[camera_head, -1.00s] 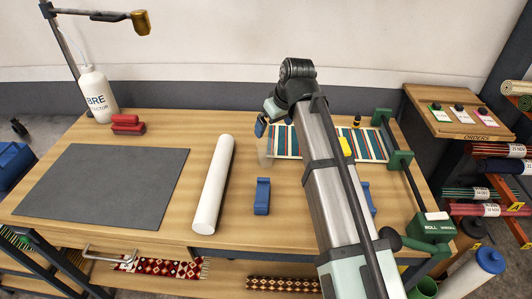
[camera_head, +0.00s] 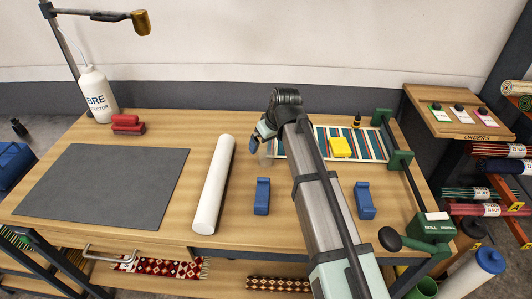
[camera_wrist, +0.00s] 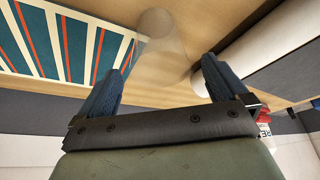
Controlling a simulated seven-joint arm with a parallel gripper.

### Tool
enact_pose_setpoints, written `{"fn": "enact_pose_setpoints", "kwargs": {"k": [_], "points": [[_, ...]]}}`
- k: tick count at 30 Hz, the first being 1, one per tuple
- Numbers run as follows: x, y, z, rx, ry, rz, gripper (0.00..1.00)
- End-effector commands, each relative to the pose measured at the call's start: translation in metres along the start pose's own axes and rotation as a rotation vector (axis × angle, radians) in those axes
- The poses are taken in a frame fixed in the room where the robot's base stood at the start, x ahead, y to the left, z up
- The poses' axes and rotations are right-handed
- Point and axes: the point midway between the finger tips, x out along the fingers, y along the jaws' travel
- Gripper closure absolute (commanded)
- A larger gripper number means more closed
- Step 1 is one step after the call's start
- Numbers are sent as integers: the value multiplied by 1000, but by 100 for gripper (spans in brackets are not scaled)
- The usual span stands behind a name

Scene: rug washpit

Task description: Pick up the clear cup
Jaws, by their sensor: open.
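The clear cup (camera_wrist: 157,42) is see-through and faint. In the wrist view it stands at the top middle, ahead of and between my open fingers, apart from them. In the head view the cup (camera_head: 265,157) shows only as a pale patch at the left end of the striped rug, partly hidden by my gripper. My gripper (camera_head: 257,138) is open and empty there; its two blue fingers also show in the wrist view (camera_wrist: 160,72).
A white roll (camera_head: 214,185) lies left of the cup. Blue blocks (camera_head: 262,196) (camera_head: 364,200) stand nearer the front. A grey mat (camera_head: 100,185) covers the left side.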

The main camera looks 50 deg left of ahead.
Motion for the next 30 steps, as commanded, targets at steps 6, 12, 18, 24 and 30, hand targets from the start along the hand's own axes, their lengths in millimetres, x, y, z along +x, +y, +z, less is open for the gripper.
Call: {"fn": "enact_pose_setpoints", "kwargs": {"k": [6, 12, 18, 24, 30], "points": [[28, -1, 2, 0, -2, -1, 0], [42, -1, 2, 0, 0, 0, 0], [42, 0, 2, 0, 0, 0, 2], [41, 0, 2, 0, 0, 0, 21], [41, 0, 2, 0, 0, 0, 40]]}}
